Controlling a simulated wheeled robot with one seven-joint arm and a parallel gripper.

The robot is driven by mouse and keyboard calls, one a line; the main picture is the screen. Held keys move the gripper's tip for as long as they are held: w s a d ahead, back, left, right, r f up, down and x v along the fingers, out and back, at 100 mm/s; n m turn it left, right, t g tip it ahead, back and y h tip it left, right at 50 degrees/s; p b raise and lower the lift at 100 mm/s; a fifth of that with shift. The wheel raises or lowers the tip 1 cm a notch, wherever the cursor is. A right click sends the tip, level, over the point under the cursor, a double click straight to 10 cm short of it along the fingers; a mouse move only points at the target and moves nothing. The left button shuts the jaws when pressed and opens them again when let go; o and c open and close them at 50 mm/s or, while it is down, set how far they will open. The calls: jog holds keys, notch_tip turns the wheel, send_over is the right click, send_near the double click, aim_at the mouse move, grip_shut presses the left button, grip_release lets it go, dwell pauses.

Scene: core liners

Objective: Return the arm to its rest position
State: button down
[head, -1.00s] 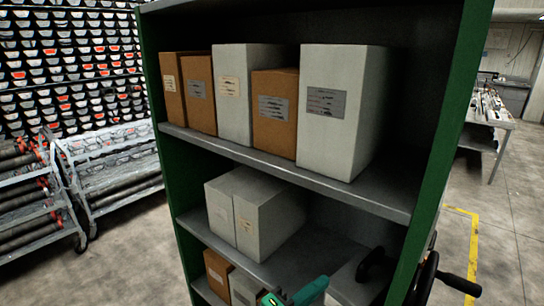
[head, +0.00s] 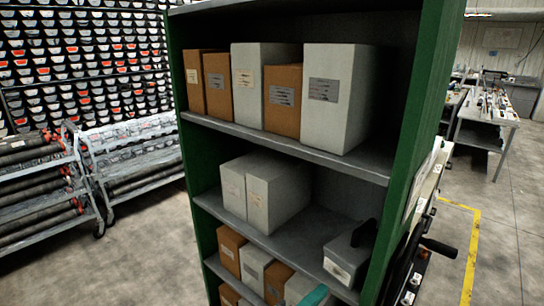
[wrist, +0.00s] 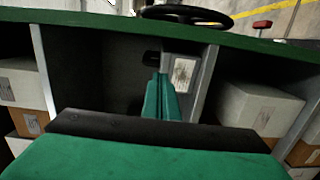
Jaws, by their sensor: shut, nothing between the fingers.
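My gripper shows in the wrist view as teal fingers (wrist: 160,97) pressed together, with nothing between them. A wide teal part with a black bar fills the bottom of that view. In the head view only a small teal piece of my arm (head: 315,296) shows at the bottom edge, in front of the lower shelves. In the wrist view the fingers point toward the shelf, and a grey box with a white label (wrist: 184,74) appears just beyond their tips. I cannot tell the exact gap.
A green-framed shelf unit (head: 409,170) stands close in front, holding white and brown boxes. A grey case with a black handle (head: 350,257) sits on the middle shelf at right. A black handwheel (wrist: 187,14) is on the unit's side.

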jog(key=s+a+f+t+y, duration=0.1)
jog(key=s+a+f+y, duration=0.25)
jog(key=f, duration=0.35)
jog(key=s+a+f+t+y, duration=0.1)
jog(key=s+a+f+y, duration=0.15)
jog(key=s+f, duration=0.35)
jog(key=s+a+f+y, duration=0.3)
jog(key=s+f+y, duration=0.1)
jog(key=f, duration=0.4)
jog(key=s+r+m+y, duration=0.1)
jog(key=s+m, duration=0.3)
jog(key=s, duration=0.6)
jog(key=s+a+r+m+t+y, duration=0.1)
jog(key=s+m, duration=0.3)
jog(key=s, duration=0.7)
jog(key=shift+a+m+y, duration=0.25)
jog(key=shift+m+y, duration=0.05)
jog(key=shift+y, duration=0.1)
